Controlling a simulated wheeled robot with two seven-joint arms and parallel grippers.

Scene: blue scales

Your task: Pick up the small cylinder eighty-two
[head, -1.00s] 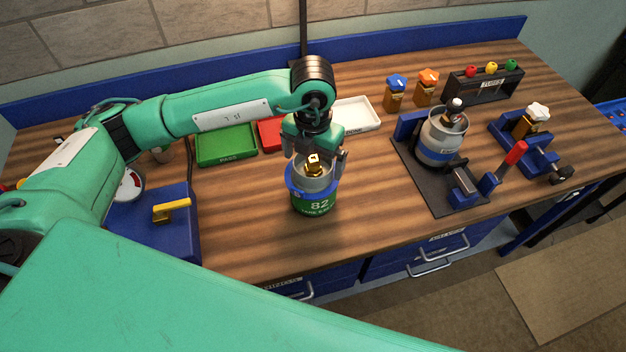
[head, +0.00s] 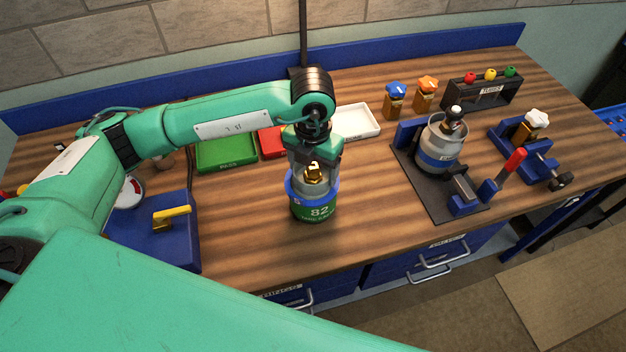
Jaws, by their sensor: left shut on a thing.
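The small cylinder eighty-two (head: 319,212) stands upright on the wooden workbench. It has a green lower body with a white "82", a blue band, a grey upper part and a brass valve (head: 315,175) on top. My left gripper (head: 316,168) reaches down onto its top from above and is shut on it, with the fingers around the upper part by the valve. The exact contact of the fingertips is partly hidden. The cylinder appears to rest on the bench; I see no clear gap under it. My right gripper is not in view.
Green (head: 226,154), red (head: 271,142) and white (head: 357,122) trays lie behind the cylinder. A blue scale (head: 160,240) is at left. Another cylinder (head: 437,150) stands in a clamp fixture at right, near a blue vise (head: 545,160). Bench directly right of cylinder eighty-two is clear.

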